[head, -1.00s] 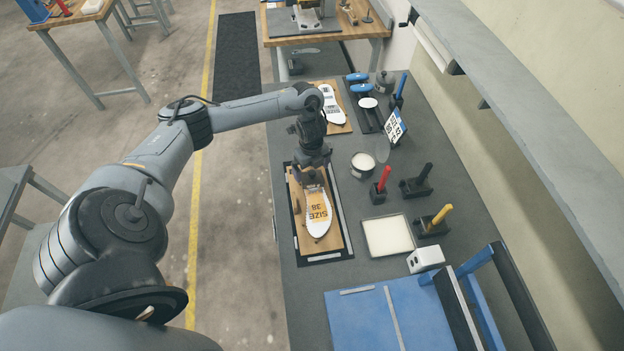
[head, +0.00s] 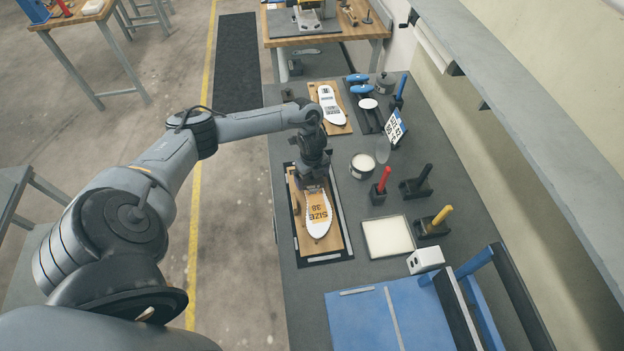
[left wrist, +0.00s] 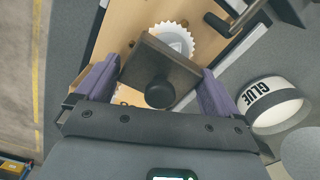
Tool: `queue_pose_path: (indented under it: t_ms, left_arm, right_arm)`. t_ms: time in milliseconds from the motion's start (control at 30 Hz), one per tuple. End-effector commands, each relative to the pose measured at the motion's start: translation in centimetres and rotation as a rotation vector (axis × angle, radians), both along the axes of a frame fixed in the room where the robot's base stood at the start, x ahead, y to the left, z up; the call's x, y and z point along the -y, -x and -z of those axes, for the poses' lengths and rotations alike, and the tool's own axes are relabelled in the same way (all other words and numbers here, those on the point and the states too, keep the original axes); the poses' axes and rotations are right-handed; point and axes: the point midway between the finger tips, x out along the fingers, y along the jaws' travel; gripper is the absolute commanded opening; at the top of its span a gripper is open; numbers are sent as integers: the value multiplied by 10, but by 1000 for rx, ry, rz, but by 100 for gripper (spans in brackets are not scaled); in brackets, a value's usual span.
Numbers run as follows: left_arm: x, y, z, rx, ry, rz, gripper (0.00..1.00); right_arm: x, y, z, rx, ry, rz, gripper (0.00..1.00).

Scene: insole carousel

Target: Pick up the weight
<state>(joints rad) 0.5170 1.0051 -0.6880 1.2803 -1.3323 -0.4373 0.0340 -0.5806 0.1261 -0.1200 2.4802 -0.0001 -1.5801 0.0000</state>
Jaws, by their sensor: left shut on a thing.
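The weight (left wrist: 168,66), a dark square block with a round black knob, sits between the purple fingers of my left gripper (left wrist: 158,82) in the left wrist view. The gripper is shut on it. In the head view my left gripper (head: 314,180) points down over the far part of a wooden board (head: 335,240). A white insole (head: 318,225) marked SIZE 38 lies on this board, its far end hidden under the gripper. In the left wrist view the weight is over the board; I cannot tell whether it touches. My right gripper is not in view.
A glue pot (head: 363,166) stands right of the board. Tool holders with red (head: 380,186), black (head: 417,181) and yellow (head: 434,222) handles, a white tray (head: 388,236) and a blue mat (head: 400,318) lie around. A second board with an insole (head: 330,103) lies farther back.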

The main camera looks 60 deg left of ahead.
Motion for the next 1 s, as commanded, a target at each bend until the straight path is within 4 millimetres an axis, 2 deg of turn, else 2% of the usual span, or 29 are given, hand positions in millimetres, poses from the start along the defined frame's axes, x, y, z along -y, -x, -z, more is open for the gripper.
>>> queue_pose_path:
  t_ms: [33,200,633,967,1000]
  left_arm:
    - [0,0,0,0,0,0,39]
    - [0,-1,-2,3,0,0,13]
    - [-1,-1,-10,3,1,0,12]
    - [-1,-2,-45,7,1,1,12]
    - [7,-3,-48,5,3,3,12]
  right_arm:
    - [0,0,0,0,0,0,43]
    - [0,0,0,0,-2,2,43]
    - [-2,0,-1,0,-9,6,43]
    - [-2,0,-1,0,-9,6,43]
    - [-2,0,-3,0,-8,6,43]
